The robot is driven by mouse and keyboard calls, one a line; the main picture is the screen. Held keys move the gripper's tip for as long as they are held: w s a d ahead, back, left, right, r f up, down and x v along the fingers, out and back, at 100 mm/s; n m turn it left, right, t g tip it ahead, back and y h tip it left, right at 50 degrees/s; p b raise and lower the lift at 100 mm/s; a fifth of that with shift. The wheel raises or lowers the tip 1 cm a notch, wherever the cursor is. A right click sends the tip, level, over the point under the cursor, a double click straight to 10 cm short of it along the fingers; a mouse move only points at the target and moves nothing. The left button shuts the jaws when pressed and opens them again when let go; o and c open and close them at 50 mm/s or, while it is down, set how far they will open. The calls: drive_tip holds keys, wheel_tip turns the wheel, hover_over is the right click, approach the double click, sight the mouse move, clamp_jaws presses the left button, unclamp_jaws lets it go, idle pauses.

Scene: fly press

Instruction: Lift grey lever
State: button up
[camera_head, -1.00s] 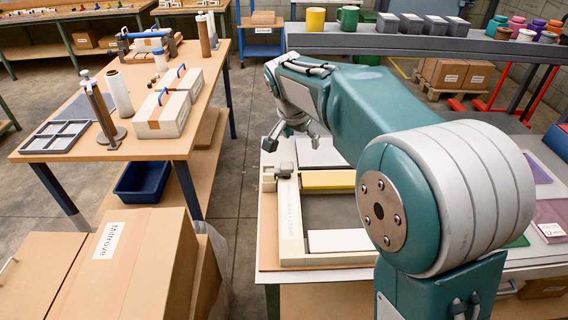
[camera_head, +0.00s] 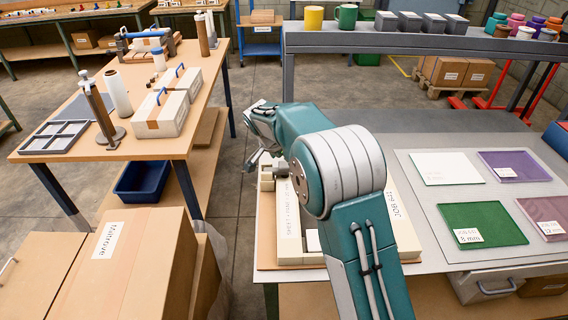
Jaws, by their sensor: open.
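My gripper (camera_head: 254,161) is at the far left end of my teal arm, pointing down just above and left of the corner block of a cream frame. Its fingers are small and partly overlapped here, and nothing shows between them. The cream frame (camera_head: 288,220) lies on the bench under my arm, with a small pale corner block (camera_head: 266,178) at its far left. A short grey piece (camera_head: 281,172) shows beside this block, but I cannot tell whether it is the grey lever. My arm hides most of the frame's middle.
On the bench to the right lies a pale board (camera_head: 415,190) with white, purple and green panels (camera_head: 482,223). A raised grey shelf (camera_head: 400,40) with mugs and boxes runs along the back. A wooden table (camera_head: 150,145) stands left, across an open floor gap.

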sight(268, 169)
drive_tip(key=shift+x, duration=0.95)
drive_tip(key=shift+a, duration=0.1)
clamp_jaws()
drive_tip(key=shift+r, duration=0.1)
drive_tip(key=h, duration=0.1)
drive_tip(key=a+r+h, duration=0.1)
drive_tip(key=h, duration=0.1)
drive_tip(key=a+h, duration=0.1)
drive_tip(key=shift+r+n+h, duration=0.3)
drive_tip(key=shift+n, duration=0.1)
drive_tip(key=shift+a+r+n+t+h, duration=0.25)
drive_tip(key=shift+a+h, duration=0.4)
drive_tip(key=shift+h, duration=0.65)
drive_tip(key=shift+a+r+n+t+h, duration=0.25)
drive_tip(key=shift+a+h, duration=0.4)
drive_tip(key=shift+h, duration=0.65)
